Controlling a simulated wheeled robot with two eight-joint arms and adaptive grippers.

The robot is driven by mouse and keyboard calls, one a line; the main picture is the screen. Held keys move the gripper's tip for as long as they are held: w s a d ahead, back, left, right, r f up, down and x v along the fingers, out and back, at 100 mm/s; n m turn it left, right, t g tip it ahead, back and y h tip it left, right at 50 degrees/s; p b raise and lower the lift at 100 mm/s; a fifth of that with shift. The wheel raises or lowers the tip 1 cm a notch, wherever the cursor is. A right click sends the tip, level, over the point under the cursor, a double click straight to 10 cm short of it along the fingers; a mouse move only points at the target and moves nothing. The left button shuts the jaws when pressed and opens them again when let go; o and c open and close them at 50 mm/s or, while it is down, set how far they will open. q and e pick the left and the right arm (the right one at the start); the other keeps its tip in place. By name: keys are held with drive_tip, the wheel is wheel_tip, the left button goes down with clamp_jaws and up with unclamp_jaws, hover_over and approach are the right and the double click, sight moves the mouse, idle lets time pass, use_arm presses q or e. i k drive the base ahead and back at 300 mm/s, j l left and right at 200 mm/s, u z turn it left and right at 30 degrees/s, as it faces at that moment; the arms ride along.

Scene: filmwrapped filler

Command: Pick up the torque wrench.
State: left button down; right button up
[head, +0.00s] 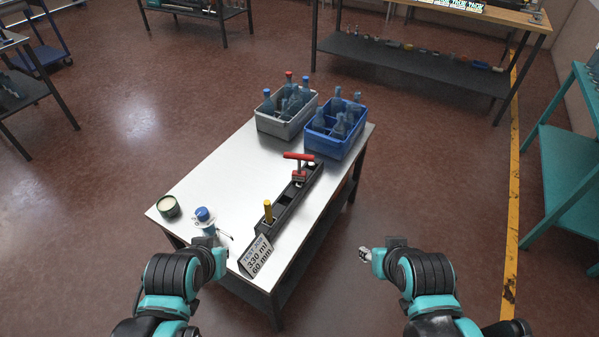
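A black rack (288,205) lies lengthwise on the metal table (190,180). A red T-shaped handle (299,157) stands up at its far part, and a yellow handle (267,211) stands upright near its front end. I cannot tell for certain which is the torque wrench; no other wrench shape is clear. My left gripper (222,262) is at the table's front left edge, close to a blue-capped bottle (203,216); its fingers are not clear. My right gripper (364,255) is off the table's right side, apart from everything, with its fingers too small to read.
A grey crate (270,124) and a blue crate (322,145) with bottles stand at the table's far end. A small dark tin (168,206) is at the left corner. A sign (257,256) leans at the rack's front. The table's left middle is clear.

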sight(298, 175)
drive_tip(key=i+l+u, duration=0.1)
drive_tip(key=u, duration=0.25)
drive_tip(key=l+u, duration=0.1)
drive_tip(key=u, duration=0.3)
drive_tip(key=i+l+u, duration=0.1)
drive_tip(key=u, duration=0.25)
drive_tip(key=i+l+u, duration=0.25)
drive_tip(key=l, duration=0.8)
drive_tip(key=l+u, duration=0.3)
drive_tip(key=l, duration=0.7)
drive_tip(key=k, duration=0.1)
